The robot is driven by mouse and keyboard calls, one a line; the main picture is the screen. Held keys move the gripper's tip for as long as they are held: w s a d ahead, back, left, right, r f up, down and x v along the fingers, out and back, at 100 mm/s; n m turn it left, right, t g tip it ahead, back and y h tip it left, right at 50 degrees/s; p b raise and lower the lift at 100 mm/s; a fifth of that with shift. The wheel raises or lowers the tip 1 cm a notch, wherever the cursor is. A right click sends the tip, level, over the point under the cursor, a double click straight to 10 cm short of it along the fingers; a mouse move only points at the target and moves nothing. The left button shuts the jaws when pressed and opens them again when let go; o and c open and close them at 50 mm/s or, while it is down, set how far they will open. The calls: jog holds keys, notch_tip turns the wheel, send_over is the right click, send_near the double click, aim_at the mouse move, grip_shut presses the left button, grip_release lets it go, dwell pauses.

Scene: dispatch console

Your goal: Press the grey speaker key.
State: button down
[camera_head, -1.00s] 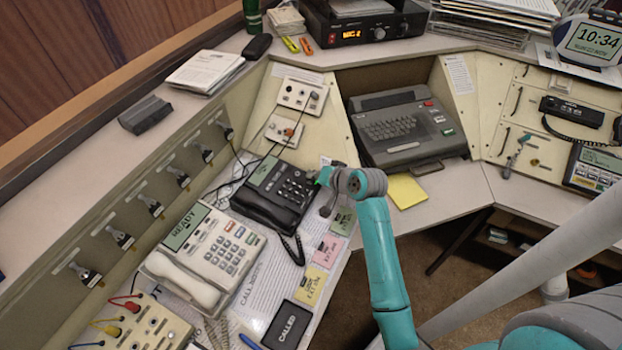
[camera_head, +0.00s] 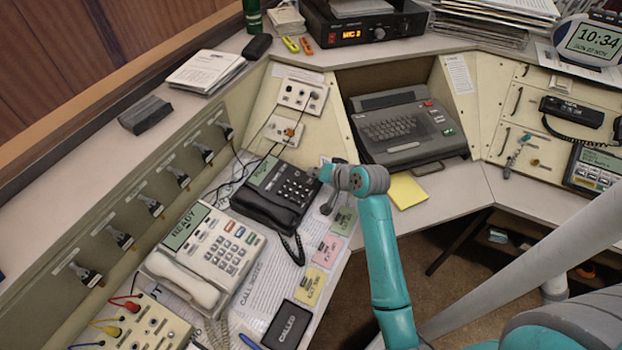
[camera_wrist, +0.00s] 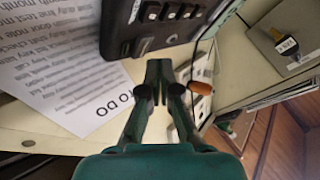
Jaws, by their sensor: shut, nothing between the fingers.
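A black desk phone (camera_head: 278,194) with dark keys stands right of the white phone in the head view. Its edge, with a row of dark keys, shows at the top of the wrist view (camera_wrist: 125,35). A small greyish key (camera_wrist: 172,40) sits below that row; I cannot tell for sure that it is the speaker key. My gripper (camera_wrist: 159,72) is shut and empty, with its tips just beside the phone's edge in the wrist view. In the head view my wrist is at the phone's right side and the fingertips are hard to make out.
A white phone (camera_head: 232,255) with a handset stands to the left. A grey keyboard terminal (camera_head: 395,132) is behind on the right. Paper notes (camera_head: 310,287) and a dark "CALLED" tray (camera_head: 288,325) lie in front. An orange-tipped part (camera_wrist: 200,88) is right of my fingers.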

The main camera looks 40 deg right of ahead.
jog(key=shift+r, duration=0.1)
jog(key=shift+s+d+r, duration=0.1)
jog(key=shift+s+r, duration=0.1)
jog(key=shift+r, duration=1)
jog(key=shift+s+d+r, duration=0.1)
jog(key=shift+s+r, duration=0.1)
jog(key=shift+r, duration=1)
